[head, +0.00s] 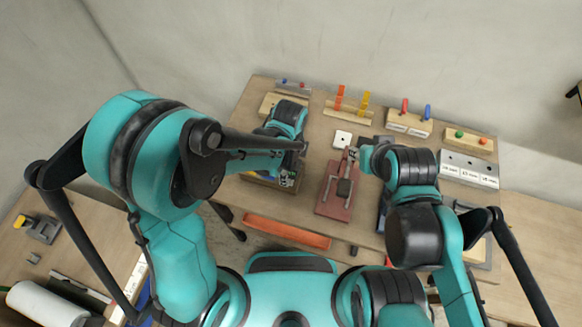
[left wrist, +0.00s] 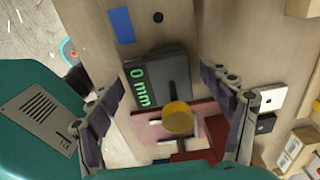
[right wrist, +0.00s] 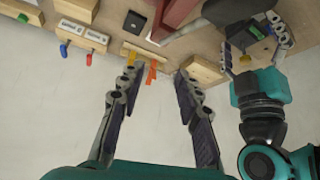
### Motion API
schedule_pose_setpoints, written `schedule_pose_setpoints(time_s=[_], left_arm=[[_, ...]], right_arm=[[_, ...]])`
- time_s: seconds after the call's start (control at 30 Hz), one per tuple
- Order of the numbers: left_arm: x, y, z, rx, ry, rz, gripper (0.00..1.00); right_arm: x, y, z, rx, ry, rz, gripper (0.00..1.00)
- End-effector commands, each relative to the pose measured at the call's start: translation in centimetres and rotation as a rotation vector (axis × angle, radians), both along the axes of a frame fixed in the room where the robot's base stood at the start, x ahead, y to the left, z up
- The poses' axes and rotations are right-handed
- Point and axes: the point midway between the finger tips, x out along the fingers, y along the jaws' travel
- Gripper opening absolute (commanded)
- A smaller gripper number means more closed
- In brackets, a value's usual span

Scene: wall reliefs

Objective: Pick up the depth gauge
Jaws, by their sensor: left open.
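The depth gauge (left wrist: 162,76) shows in the left wrist view as a dark grey block with a green "0 mm" readout and a yellow round knob (left wrist: 178,117). My left gripper (left wrist: 160,84) is open, with one finger on either side of the gauge and a gap to each. In the head view my left arm hides the gauge, and I cannot make it out there. My right gripper (right wrist: 158,82) is open and empty, with its fingers spread above the bench's back part in the right wrist view.
A red plate (head: 329,206) carrying a dark tool lies mid-bench. A white square (head: 342,139) lies behind it. Wooden blocks with coloured pegs (head: 408,122) line the back edge by the wall.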

Motion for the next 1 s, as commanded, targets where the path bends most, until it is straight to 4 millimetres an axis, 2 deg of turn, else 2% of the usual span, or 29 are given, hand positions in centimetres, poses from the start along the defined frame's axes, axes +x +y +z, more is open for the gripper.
schedule_pose_setpoints(time_s=[0.23, 0.27, 0.47, 0.77, 0.87, 1.0], left_arm=[[0.0, 0.0, -0.2, 0.000, 0.000, 0.000, 0.80], [0.0, 0.0, -0.2, 0.000, 0.000, 0.000, 0.75], [0.0, 0.0, -0.2, 0.000, 0.000, 0.000, 0.22], [0.0, 0.0, 0.0, 0.000, 0.000, 0.001, 0.21], [0.0, 0.0, 1.0, 0.000, 0.000, 0.000, 0.21], [0.0, 0.0, 3.8, 0.000, 0.000, 0.000, 0.21]], right_arm=[[0.0, 0.0, 0.0, 0.000, 0.000, 0.000, 0.34], [0.0, 0.0, 0.0, 0.000, 0.000, 0.000, 0.34], [0.0, 0.0, 0.0, 0.000, 0.000, 0.000, 0.34], [0.0, 0.0, 0.1, 0.000, 0.000, 0.000, 0.34], [0.0, 0.0, 0.4, 0.000, 0.000, 0.000, 0.34], [0.0, 0.0, 1.3, 0.000, 0.000, 0.000, 0.34]])
